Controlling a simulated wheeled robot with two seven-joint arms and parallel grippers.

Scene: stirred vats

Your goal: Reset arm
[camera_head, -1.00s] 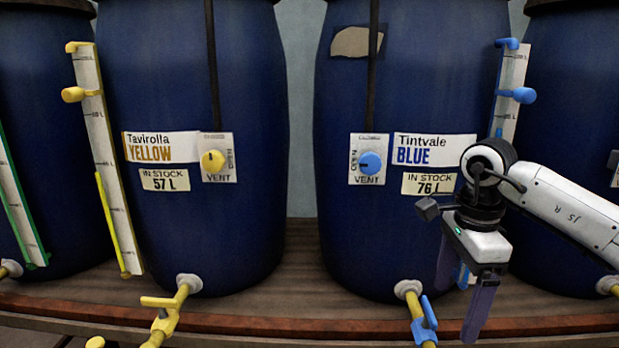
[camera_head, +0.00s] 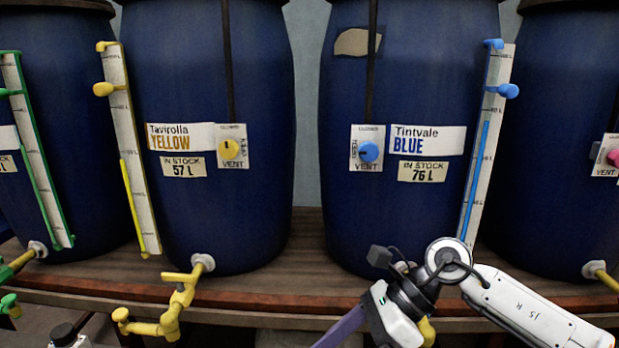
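My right gripper (camera_head: 345,335) hangs low in front of the blue vat (camera_head: 420,75), pointing down and left. One purple finger shows, set at the outer edge of the gripper body; the other is cut off by the bottom edge. The visible finger's spread position looks open, and nothing shows held in it. My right arm comes in from the lower right. The blue vat's tap (camera_head: 427,331) is mostly hidden behind my gripper. The blue vent knob (camera_head: 368,151) is above, clear of the gripper. My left gripper is not in view.
The yellow vat (camera_head: 215,80) stands to the left, with its yellow tap (camera_head: 172,305) jutting over the shelf edge (camera_head: 270,307). More vats stand at both sides. The blue level gauge (camera_head: 485,150) rises above my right arm. The space between the two middle vats is free.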

